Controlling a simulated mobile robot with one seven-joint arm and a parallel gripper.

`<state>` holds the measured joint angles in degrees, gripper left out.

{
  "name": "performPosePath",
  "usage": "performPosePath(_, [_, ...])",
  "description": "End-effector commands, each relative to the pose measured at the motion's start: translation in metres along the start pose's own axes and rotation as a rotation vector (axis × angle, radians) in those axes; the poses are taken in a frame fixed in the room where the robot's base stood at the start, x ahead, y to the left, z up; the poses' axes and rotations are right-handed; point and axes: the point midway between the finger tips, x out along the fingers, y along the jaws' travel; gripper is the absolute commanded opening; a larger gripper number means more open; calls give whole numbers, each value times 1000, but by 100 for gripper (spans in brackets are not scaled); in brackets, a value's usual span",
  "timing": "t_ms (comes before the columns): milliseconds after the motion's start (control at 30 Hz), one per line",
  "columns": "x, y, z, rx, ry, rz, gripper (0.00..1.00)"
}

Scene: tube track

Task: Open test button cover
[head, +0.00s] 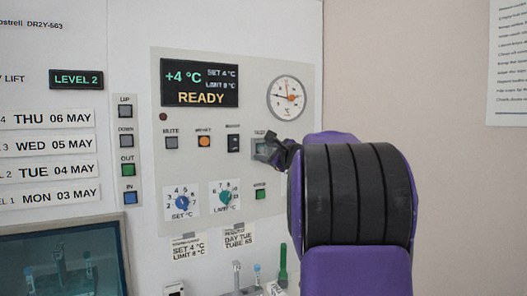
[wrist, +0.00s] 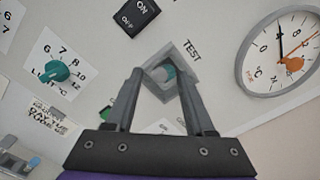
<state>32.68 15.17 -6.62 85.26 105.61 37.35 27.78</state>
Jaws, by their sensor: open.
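In the head view the cover (head: 260,146) sits on the grey panel below the dial gauge, partly hidden by my gripper. My gripper (head: 277,152) is at the panel in front of the cover. I cannot tell whether the fingertips touch the cover. Whether the cover is shut cannot be made out clearly.
The panel carries a dial gauge (head: 286,98), a display reading READY (head: 200,83), an ON/OFF switch (wrist: 137,13), and teal (head: 226,197) and blue (head: 182,202) knobs. A green button (head: 261,194) is below the cover. Tubes (head: 283,262) stand at the bottom.

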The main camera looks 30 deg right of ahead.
Motion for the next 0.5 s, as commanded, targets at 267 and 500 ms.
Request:
performPosePath(267, [0,0,0,0,0,0,34])
performPosePath(500, [0,0,0,0,0,0,0])
